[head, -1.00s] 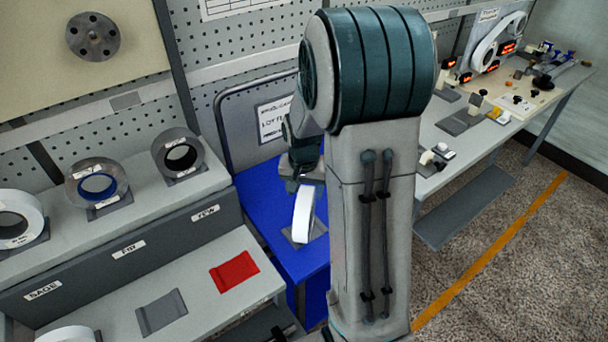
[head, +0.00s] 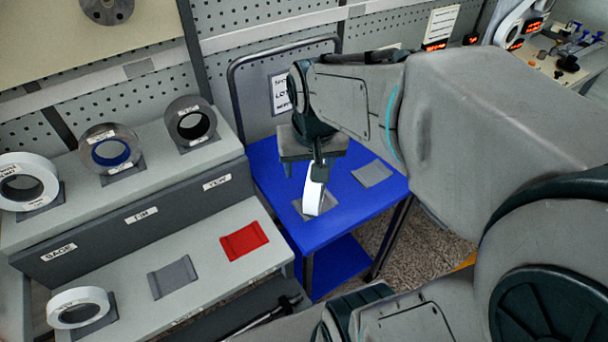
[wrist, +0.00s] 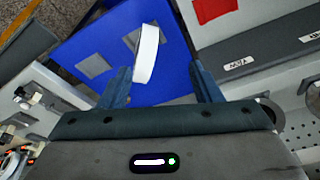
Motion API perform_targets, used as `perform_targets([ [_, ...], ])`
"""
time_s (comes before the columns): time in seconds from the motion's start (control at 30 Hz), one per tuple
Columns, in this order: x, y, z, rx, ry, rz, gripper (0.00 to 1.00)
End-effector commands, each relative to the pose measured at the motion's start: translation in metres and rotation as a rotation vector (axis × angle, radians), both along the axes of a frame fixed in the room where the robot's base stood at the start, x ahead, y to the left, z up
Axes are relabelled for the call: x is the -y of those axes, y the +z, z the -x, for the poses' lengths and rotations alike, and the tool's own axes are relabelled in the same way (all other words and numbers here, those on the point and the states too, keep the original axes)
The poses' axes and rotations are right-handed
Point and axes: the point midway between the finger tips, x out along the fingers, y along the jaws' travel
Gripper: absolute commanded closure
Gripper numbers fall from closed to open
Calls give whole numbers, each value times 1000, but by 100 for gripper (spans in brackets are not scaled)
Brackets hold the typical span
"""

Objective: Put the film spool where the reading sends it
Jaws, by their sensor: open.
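A white film spool (head: 313,191) stands on edge on a grey pad on the blue cart (head: 352,223). My gripper (head: 317,172) is above it, pointing down, its near finger overlapping the spool's top in the head view. In the wrist view the spool (wrist: 147,53) shows between and beyond the two open fingers of my gripper (wrist: 163,78). I cannot tell whether the fingers touch it. A sign stands behind the cart, partly hidden by my arm. Red readouts (head: 515,44) glow on the far bench, too small to read.
On the left rack, several spools (head: 111,152) stand on the upper shelf above small labels. The lower shelf holds a white spool (head: 80,307), an empty grey cradle (head: 173,277) and an empty red cradle (head: 244,241). A bare grey pad (head: 372,173) lies on the cart's right.

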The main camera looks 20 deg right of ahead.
Motion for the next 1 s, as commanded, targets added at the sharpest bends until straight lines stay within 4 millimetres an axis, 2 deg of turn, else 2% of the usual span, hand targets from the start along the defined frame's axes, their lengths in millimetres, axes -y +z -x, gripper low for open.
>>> perform_targets([
  [0.03,-7,4,14,19,45,4,42],
  [0.1,-13,6,30,35,99,13,42],
  [0.3,-22,6,58,60,193,26,42],
  [1.0,-24,5,62,63,210,29,42],
])
